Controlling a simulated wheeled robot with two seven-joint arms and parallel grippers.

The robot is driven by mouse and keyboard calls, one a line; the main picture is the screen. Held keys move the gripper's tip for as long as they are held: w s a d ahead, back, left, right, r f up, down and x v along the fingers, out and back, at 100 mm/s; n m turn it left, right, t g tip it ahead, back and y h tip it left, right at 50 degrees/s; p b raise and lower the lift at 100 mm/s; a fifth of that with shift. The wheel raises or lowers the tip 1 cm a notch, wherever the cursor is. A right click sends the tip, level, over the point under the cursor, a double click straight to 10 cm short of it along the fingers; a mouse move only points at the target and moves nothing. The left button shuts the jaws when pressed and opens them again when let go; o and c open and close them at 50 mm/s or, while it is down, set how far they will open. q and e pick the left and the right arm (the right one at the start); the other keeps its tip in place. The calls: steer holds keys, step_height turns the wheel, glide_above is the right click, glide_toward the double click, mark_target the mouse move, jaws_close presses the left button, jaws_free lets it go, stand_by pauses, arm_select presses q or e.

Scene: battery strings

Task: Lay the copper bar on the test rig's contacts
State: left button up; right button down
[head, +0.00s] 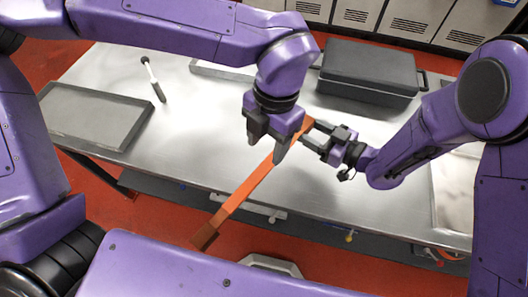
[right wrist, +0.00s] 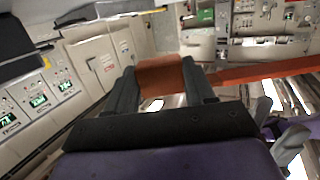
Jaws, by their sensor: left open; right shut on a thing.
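The copper bar (head: 240,192) is long, flat and orange-brown, with a darker block at its near end. It slants from my grippers toward the front edge of the table, and its near end hangs past that edge. My right gripper (head: 308,135) is shut on its far end; the right wrist view shows the bar (right wrist: 163,76) between the fingers. My left gripper (head: 267,146) is open at the bar, just left of the right one. Whether its fingers straddle the bar is unclear. I cannot make out the test rig's contacts in either view.
A metal table (head: 185,135) lies below. A grey tray (head: 75,113) is at its left, with a black-and-white tool (head: 153,80) nearby. A closed dark case (head: 368,70) stands at the back. A pale panel (head: 455,185) is at the right. The table's left middle is clear.

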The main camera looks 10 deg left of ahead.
mark_target(262, 169)
arm_select(q)
steer(key=f, duration=0.6)
steer(key=s+f, duration=0.1)
steer(key=f, duration=0.3)
steer(key=shift+s+a, duration=0.1)
steer(key=shift+a, duration=0.3)
steer(key=shift+c, duration=0.3)
jaws_close()
arm_select(e)
steer(key=shift+c, duration=1.6)
jaws_free()
steer(key=shift+d, duration=0.1)
